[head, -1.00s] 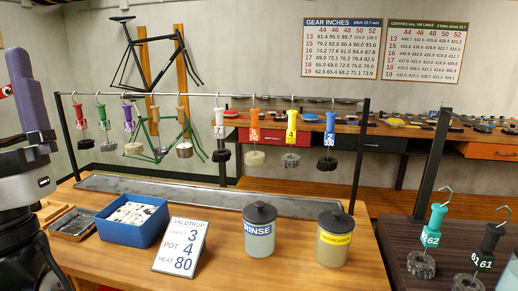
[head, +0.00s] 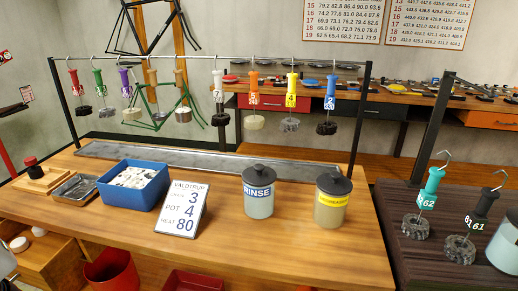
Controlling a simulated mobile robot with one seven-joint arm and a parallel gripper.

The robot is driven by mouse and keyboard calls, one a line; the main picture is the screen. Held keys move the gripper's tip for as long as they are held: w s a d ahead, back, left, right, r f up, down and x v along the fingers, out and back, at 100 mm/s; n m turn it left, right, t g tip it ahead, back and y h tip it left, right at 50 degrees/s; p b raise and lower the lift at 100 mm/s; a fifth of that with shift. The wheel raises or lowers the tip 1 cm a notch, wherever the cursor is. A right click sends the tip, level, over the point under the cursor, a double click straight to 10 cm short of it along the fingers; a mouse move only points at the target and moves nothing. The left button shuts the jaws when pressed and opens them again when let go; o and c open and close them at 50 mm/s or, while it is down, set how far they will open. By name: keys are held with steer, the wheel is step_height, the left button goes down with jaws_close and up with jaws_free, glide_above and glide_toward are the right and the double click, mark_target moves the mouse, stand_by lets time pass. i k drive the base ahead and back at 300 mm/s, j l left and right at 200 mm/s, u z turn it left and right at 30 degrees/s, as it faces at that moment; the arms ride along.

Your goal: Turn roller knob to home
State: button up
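I cannot make out a roller knob for certain in the head view. My gripper is not in view.
Several tagged chains hang from a rail (head: 215,58). A red bucket (head: 110,270) stands below the front edge.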

mark_target(35, 173)
steer(key=u, duration=1.35)
steer(key=i+j+z, duration=0.25)
steer(key=i+j, duration=0.4)
steer(key=i+j+z, duration=0.25)
steer(key=i+j, duration=0.6)
steer(key=i, duration=0.45)
